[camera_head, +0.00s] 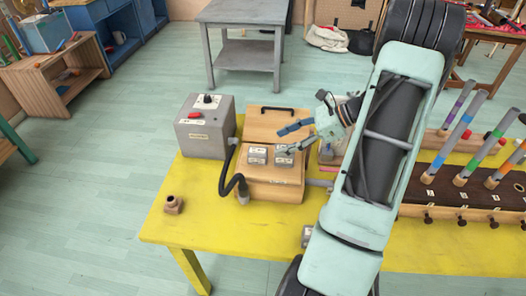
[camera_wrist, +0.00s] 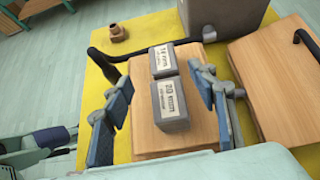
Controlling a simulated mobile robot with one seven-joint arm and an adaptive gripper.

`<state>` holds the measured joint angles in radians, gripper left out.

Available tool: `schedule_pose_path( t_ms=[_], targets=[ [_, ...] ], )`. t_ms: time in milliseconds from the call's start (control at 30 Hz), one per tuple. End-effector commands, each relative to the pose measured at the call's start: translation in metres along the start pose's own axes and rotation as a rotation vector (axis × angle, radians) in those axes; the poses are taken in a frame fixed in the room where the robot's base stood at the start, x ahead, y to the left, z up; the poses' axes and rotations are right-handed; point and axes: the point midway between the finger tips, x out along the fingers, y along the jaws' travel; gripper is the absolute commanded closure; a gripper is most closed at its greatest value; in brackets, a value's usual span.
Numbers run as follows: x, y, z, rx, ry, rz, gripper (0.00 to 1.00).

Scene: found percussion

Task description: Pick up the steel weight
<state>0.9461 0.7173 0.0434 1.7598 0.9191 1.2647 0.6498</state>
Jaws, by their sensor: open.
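Two grey blocks with white labels stand on a wooden box (camera_head: 272,189) on the yellow table. In the head view one block (camera_head: 257,155) is on the left and the other (camera_head: 284,158) on the right. In the wrist view the farther block (camera_wrist: 163,60) and the nearer block (camera_wrist: 171,106) are close together. Either could be the steel weight; I cannot tell which. My gripper (camera_head: 287,138) is open and empty above the box. In the wrist view its blue fingers (camera_wrist: 163,103) are wide apart, to either side of the nearer block.
A grey control box (camera_head: 205,128) with a red button stands behind left, with a black hose (camera_head: 231,184) beside the wooden box. A small brown fitting (camera_head: 173,205) lies on the yellow table (camera_head: 165,229). A rack of coloured tubes (camera_head: 466,185) is at right.

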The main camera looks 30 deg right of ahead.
Motion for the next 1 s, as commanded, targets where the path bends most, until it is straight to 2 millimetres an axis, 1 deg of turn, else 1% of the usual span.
schedule_pose_path(
  t_ms=[67,300,567,800,900,1000],
  targets=[
    [0.005,-0.003,-0.001,0.029,-0.012,-0.012,0.47],
    [0.042,-0.003,-0.001,0.030,-0.012,-0.011,0.47],
    [0.064,-0.003,-0.003,0.028,-0.010,-0.010,0.47],
    [0.099,-0.004,-0.007,0.027,-0.010,-0.010,0.47],
    [0.105,-0.004,-0.007,0.028,-0.010,-0.012,0.47],
    [0.107,-0.004,-0.007,0.027,-0.009,-0.014,0.47]
  ],
)
